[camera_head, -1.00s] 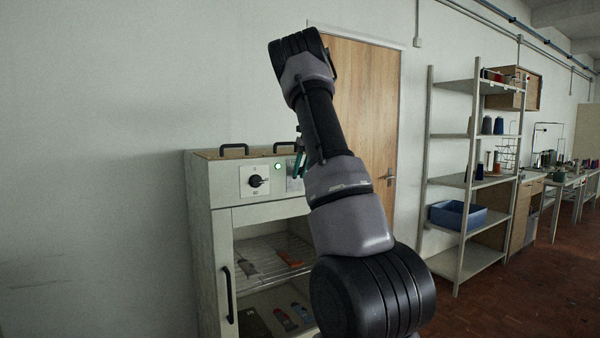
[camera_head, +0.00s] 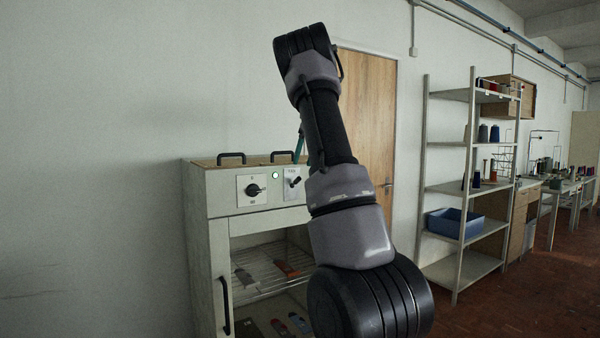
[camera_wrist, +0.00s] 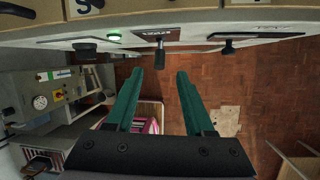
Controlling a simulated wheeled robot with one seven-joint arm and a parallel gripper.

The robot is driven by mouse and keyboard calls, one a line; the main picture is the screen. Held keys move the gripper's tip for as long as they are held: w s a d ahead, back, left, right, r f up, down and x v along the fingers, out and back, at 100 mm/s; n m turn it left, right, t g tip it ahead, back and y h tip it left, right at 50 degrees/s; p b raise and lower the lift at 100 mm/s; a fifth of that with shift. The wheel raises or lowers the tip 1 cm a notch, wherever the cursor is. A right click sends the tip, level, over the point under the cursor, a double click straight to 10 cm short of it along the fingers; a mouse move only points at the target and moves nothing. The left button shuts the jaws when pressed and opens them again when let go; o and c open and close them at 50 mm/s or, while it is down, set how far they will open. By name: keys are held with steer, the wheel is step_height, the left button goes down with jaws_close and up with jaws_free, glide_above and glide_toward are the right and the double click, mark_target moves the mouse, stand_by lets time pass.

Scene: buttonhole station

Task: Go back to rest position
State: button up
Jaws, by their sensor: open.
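My gripper (camera_wrist: 159,72) is open and empty in the wrist view, its two green fingers spread apart in front of the cabinet's control panel. In the head view my arm hides most of it, and only a bit of green finger shows above the cabinet. The pale grey cabinet (camera_head: 205,262) stands below and left of my arm. Its panel has a black round knob (camera_head: 254,190), a lit green lamp (camera_head: 275,175) and a black lever switch (camera_head: 294,182). The fingers appear apart from the panel.
Inside the cabinet, an orange-handled tool (camera_head: 286,268) and a grey one lie on a wire shelf, with more tools below. A wooden door (camera_head: 372,130) is behind my arm. A metal rack (camera_head: 462,270) with a blue crate (camera_head: 455,224) stands right. Red-brown floor is open at right.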

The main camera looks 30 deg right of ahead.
steer(key=shift+v, duration=1)
